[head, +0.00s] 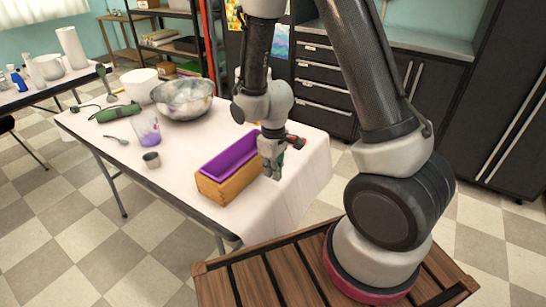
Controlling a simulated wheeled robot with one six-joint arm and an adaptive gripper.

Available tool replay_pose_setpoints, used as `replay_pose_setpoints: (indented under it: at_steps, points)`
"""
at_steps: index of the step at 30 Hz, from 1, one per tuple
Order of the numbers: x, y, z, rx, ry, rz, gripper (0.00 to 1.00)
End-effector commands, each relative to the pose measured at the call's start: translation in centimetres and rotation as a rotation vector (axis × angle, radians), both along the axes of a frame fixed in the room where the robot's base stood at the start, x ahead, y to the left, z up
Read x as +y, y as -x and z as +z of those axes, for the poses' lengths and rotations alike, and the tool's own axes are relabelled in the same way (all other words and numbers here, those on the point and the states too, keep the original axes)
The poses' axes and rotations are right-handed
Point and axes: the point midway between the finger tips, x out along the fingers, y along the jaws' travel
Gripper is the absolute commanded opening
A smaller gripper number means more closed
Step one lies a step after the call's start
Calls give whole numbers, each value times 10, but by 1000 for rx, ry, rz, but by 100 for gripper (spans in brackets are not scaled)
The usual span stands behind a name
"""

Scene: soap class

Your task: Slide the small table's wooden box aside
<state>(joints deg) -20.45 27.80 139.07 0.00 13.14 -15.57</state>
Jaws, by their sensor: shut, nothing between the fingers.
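The wooden box (230,187) stands on the small table (203,147), near its front right end. It is long, with light wooden sides and a purple liner (228,159) inside. My gripper (272,174) is at the right of the box, pointing down with its fingers shut and nothing between them. It is close to the box's right side; I cannot tell whether it touches. My gripper and wrist hide part of the box's far right end.
Left of the box are a metal cup (151,160), a glass with purple liquid (146,130) and a spoon (116,139). Behind are a metal bowl (183,98), a white bowl (139,84) and a green tool (119,112). White cloth right of my gripper is clear.

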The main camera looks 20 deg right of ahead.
Motion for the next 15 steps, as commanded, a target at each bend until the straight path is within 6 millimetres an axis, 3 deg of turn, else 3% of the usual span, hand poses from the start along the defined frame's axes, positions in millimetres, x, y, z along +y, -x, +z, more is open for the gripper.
replay_pose_setpoints:
  at_steps: [6, 15]
  points:
    - [18, -25, -1, -2, 0, 0, 0]
    - [24, -33, 0, -1, 1, 0, 0]
